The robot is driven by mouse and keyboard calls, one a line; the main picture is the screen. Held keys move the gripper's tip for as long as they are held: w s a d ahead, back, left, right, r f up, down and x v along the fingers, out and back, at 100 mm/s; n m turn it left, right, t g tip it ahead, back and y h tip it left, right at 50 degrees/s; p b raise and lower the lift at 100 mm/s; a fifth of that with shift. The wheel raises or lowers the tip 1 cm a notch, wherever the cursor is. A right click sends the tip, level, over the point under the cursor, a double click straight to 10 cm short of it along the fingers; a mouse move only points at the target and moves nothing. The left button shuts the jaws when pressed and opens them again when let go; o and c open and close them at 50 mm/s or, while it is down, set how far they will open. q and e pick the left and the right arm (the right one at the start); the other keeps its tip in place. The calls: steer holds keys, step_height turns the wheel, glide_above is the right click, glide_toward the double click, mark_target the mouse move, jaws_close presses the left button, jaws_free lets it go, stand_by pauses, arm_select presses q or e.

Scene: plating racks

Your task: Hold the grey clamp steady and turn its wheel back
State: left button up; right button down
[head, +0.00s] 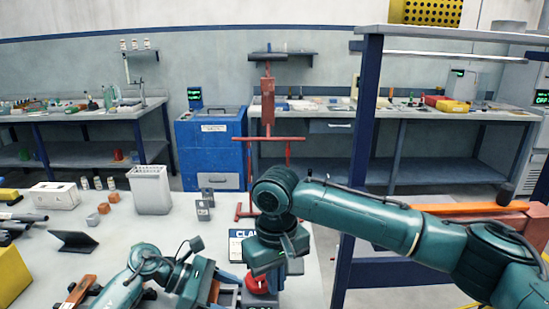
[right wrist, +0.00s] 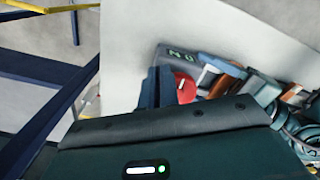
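The grey clamp (head: 228,281) is at the table's front edge, mostly hidden by my arms. Its red wheel (head: 257,284) shows just below my right gripper (head: 272,266). In the right wrist view the red wheel (right wrist: 185,88) is beside the dark fingers (right wrist: 157,88), and a grey block with pale lettering (right wrist: 188,58) lies behind it. I cannot tell whether the right fingers touch the wheel or how far apart they are. My left gripper (head: 204,284) is low at the clamp's left side. Its fingertips are hidden, so its grip is unclear.
A blue-and-white sign (head: 238,243) stands behind the clamp. A white basket (head: 151,190), small grey blocks (head: 203,208) and a dark tablet stand (head: 73,241) are on the table. A blue rack post (head: 360,150) rises behind my right arm.

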mark_target(260, 286)
steer(key=shift+w+d, duration=0.1)
steer(key=shift+d, duration=0.15)
step_height(260, 286, up, 6)
steer(key=shift+s, duration=0.3)
stand_by(0.6)
steer(key=shift+s+a+f, duration=0.25)
steer(key=shift+a+f, duration=0.3)
steer(key=shift+f, duration=0.45)
steer(key=shift+s+a+f, duration=0.3)
steer(key=shift+a+f, duration=0.2)
steer(key=shift+f, duration=0.5)
steer(key=shift+s+a+f, duration=0.25)
steer(key=shift+a+f, duration=0.3)
steer(key=shift+f, duration=0.45)
steer(key=shift+w, duration=0.25)
steer(key=shift+d, duration=0.1)
